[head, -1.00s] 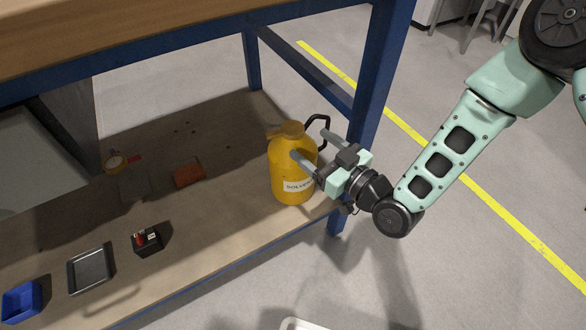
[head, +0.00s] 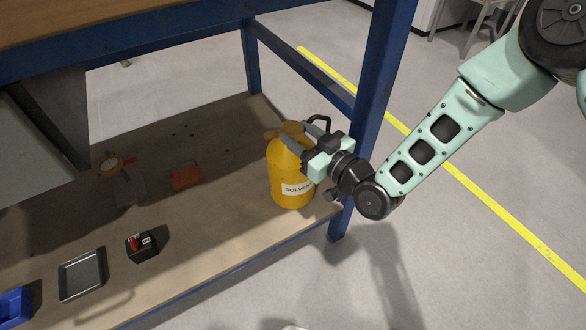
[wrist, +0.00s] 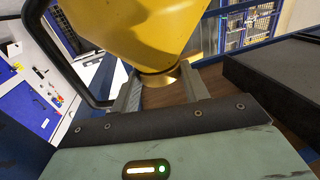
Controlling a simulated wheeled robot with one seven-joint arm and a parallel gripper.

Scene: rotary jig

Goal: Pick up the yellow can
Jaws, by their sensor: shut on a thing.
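The yellow can (head: 287,188) with a white label reading "SOLVENT" stands upright on the wooden lower shelf, near its right end by the blue leg. It has a black loop handle on its far right side. My gripper (head: 303,143) reaches in from the right and is shut on the upper part of the can. In the wrist view the can (wrist: 150,30) fills the top middle, its narrow end between the two fingers (wrist: 162,86), and the black handle runs down the left. The exact finger contact is partly hidden.
The blue table leg (head: 378,90) stands just right of the can, close to my arm. The shelf (head: 215,225) also holds a black box with a red part (head: 142,246), a grey tray (head: 81,275), a blue bin (head: 14,305) and an orange-brown block (head: 186,177). The tabletop overhangs above.

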